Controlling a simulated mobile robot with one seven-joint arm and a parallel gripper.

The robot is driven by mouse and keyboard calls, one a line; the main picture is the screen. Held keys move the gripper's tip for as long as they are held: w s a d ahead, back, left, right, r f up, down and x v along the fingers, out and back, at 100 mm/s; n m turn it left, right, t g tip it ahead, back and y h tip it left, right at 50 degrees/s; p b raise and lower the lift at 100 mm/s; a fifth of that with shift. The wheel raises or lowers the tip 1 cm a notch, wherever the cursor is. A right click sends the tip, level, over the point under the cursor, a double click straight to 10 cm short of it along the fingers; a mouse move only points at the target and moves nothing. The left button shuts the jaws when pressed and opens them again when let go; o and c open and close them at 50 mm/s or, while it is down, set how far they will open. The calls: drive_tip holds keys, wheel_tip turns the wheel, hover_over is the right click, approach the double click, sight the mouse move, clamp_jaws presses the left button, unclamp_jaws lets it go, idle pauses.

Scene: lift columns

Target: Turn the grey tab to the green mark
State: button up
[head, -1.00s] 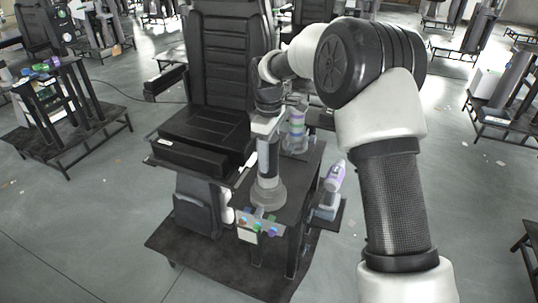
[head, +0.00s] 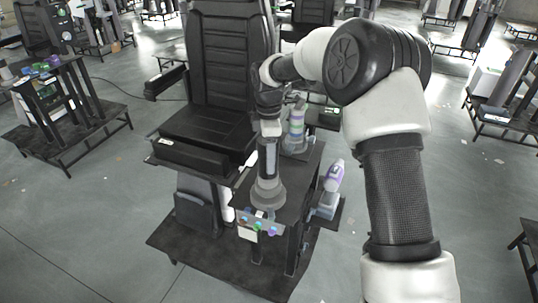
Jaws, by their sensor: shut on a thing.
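My arm reaches in from the right and its end points down over the front of a dark stand. My gripper (head: 265,213) is at the bottom of the arm's end, just above and behind a small pale panel. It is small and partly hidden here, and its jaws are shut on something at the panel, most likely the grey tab. I cannot make out the tab itself or its angle. A green spot (head: 257,226) shows on the panel's front, between a blue spot (head: 244,223) and a purple spot (head: 272,231).
A black seat (head: 208,130) stands close to the left of my arm's end. A banded bottle-like object (head: 296,128) stands behind it. A purple and white tool (head: 334,178) sits on a side shelf at the right. Grey floor (head: 90,220) is open at the left.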

drive_tip(key=shift+r, duration=0.1)
idle(0.3)
drive_tip(key=o, duration=1.5)
wheel_tip(320, 180, up, 17)
drive_tip(key=shift+r, duration=0.2)
